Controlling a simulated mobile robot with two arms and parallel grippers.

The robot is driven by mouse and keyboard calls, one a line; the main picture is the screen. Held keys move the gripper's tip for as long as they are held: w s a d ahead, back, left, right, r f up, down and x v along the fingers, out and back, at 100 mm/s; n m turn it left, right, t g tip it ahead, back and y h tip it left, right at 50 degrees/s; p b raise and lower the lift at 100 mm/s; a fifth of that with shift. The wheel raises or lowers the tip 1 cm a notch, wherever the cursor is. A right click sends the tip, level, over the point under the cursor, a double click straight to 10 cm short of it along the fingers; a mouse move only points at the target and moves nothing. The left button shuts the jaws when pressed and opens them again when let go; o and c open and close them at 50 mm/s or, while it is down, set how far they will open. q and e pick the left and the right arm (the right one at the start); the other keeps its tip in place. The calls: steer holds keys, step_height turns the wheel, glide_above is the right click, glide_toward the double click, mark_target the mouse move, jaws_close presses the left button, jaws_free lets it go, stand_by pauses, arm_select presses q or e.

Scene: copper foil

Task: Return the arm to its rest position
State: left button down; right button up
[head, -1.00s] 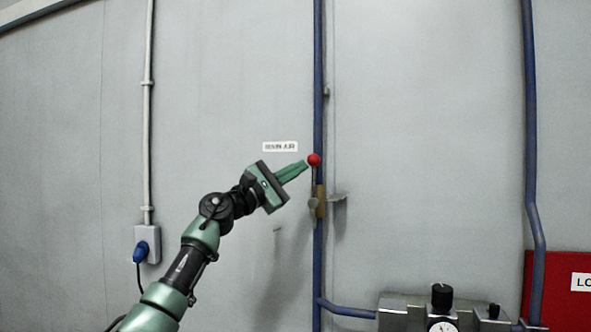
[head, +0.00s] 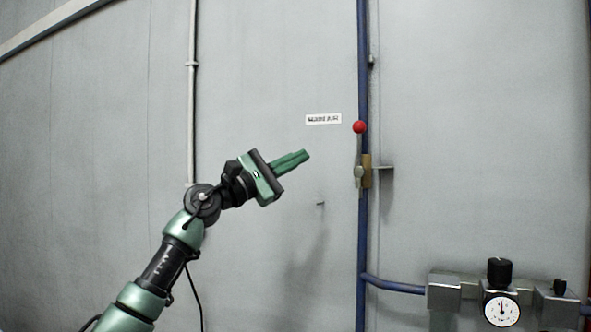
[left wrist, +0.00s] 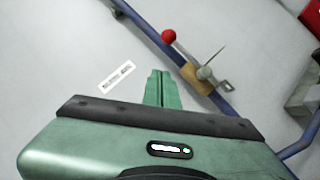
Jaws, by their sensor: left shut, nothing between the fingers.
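My left gripper (head: 306,155) is shut and empty in the head view, its fingers pointing right and slightly up, in front of the wall. It is apart from the red ball knob (head: 359,127) of the brass valve (head: 366,171) on the blue pipe, which lies to its right. In the left wrist view the shut green fingers (left wrist: 161,74) point up the picture. The red knob (left wrist: 168,36) and brass valve (left wrist: 196,78) show beyond them to the right. My right gripper is in neither view.
A vertical blue pipe (head: 363,230) runs down the grey wall and bends right to a metal regulator with a gauge (head: 501,310). A small label (head: 323,119) is left of the knob. A pale conduit (head: 192,100) runs behind my arm. The wall between is bare.

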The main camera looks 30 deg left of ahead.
arm_select(q)
steer(key=shift+a+f, duration=0.1)
steer(key=shift+a, duration=0.15)
steer(key=shift+s+d, duration=0.1)
